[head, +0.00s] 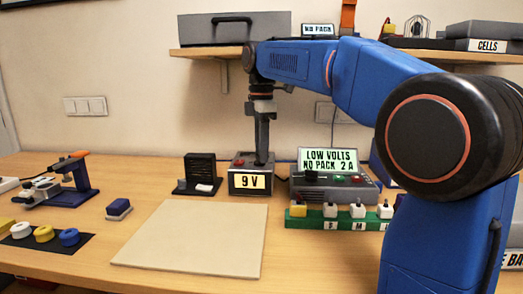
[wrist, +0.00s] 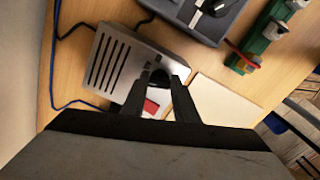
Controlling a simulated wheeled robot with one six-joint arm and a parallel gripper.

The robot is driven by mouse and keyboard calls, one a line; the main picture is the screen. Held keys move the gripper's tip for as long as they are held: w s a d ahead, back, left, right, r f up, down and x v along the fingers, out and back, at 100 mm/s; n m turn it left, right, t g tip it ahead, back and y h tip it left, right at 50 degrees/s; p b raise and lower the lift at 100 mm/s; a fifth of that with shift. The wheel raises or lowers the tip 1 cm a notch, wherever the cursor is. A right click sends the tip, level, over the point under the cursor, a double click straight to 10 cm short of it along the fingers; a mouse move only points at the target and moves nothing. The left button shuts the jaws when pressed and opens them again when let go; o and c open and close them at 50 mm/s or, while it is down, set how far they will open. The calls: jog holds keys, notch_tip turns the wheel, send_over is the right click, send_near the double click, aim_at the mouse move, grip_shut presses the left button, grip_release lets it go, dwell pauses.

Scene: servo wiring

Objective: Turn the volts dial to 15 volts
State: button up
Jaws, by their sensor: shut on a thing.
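The supply box (head: 259,180) stands on the bench with a lit display (head: 250,181) reading 9 V. My gripper (head: 262,158) points straight down onto its top. In the wrist view, my gripper (wrist: 160,80) is shut on a dark round dial (wrist: 158,77) on the box top, which I take as the volts dial. Its pointer and any scale marks are hidden by the fingers. A red switch (wrist: 151,106) sits beside the dial on the box (wrist: 108,62), which has dark vent slots.
A grey tester (head: 340,190) reading LOW VOLTS NO PACK 2 A stands right of the box, behind a green strip (head: 330,222) of servos. A black stand (head: 200,172) is to the left. A bare pale mat (head: 195,238) lies in front.

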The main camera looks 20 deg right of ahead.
jog(key=m, duration=0.3)
jog(key=shift+s+m, duration=0.1)
jog(key=shift+m, duration=0.3)
jog(key=m, duration=0.4)
jog(key=shift+m, duration=0.3)
jog(key=m, duration=0.3)
jog(key=shift+s+a+m, duration=0.1)
jog(key=shift+a+m, duration=0.05)
jog(key=shift+m, duration=0.15)
jog(key=shift+a+m, duration=0.1)
jog(key=shift+m, duration=1.8)
jog(key=o, duration=1.1)
jog(key=shift+c, duration=0.2)
jog(key=shift+r, duration=0.1)
